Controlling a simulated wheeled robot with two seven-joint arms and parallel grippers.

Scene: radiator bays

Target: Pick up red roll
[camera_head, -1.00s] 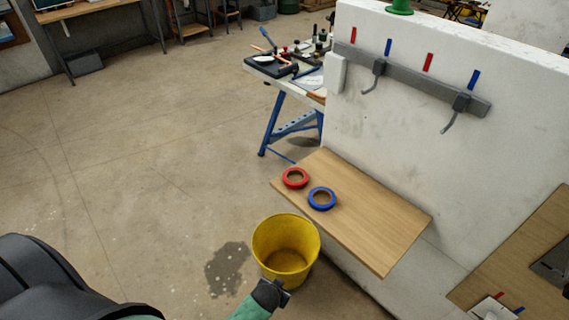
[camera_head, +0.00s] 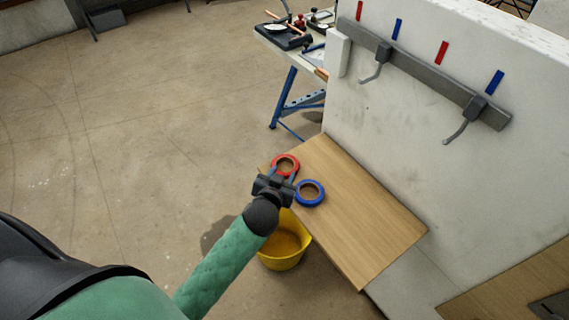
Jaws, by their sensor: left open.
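The red roll (camera_head: 286,157) lies flat on a wooden shelf (camera_head: 370,222), near the shelf's far left corner. The blue roll (camera_head: 310,193) lies close beside it, nearer to me. My left gripper (camera_head: 280,177) is open at the shelf's left edge, with its fingers pointing toward the red roll. The fingers cover the near part of the red roll, and I cannot tell whether they touch it. My right gripper is not in view.
A yellow bucket (camera_head: 285,248) stands on the floor below the shelf, partly behind my left arm. A white wall (camera_head: 410,110) rises behind the shelf, with a grey hook rail (camera_head: 425,75). A cluttered workbench (camera_head: 291,60) stands beyond. The shelf's right part is clear.

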